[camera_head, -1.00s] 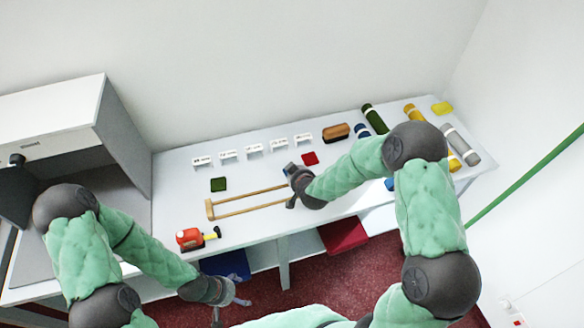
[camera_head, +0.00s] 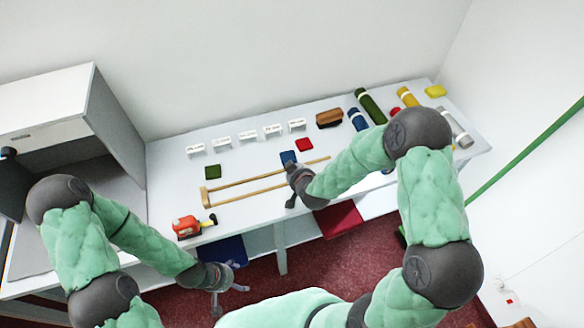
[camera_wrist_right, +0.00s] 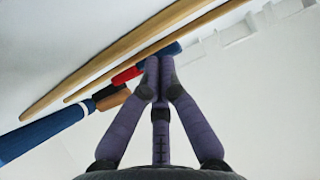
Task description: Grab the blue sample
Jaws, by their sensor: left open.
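The blue sample (camera_head: 288,157) is a small flat blue square on the counter, between the red sample and the wooden frame. My right gripper (camera_head: 290,186) hangs over the frame, just on the near side of the blue sample. In the right wrist view a blue piece (camera_wrist_right: 172,50) shows just beyond the right fingertips (camera_wrist_right: 158,64), which look close together; whether they touch it cannot be told. How far the right fingers are apart is unclear. My left gripper (camera_head: 228,297) is open and empty, in front of the counter, low over the floor.
A wooden frame (camera_head: 235,197) lies near the right gripper. A red sample (camera_head: 304,145), green sample (camera_head: 213,172) and small white label holders (camera_head: 248,137) stand around. An orange tape tool (camera_head: 187,227) is at left. Rolls (camera_head: 371,105) and a brown brush-like block (camera_head: 329,118) lie toward the right.

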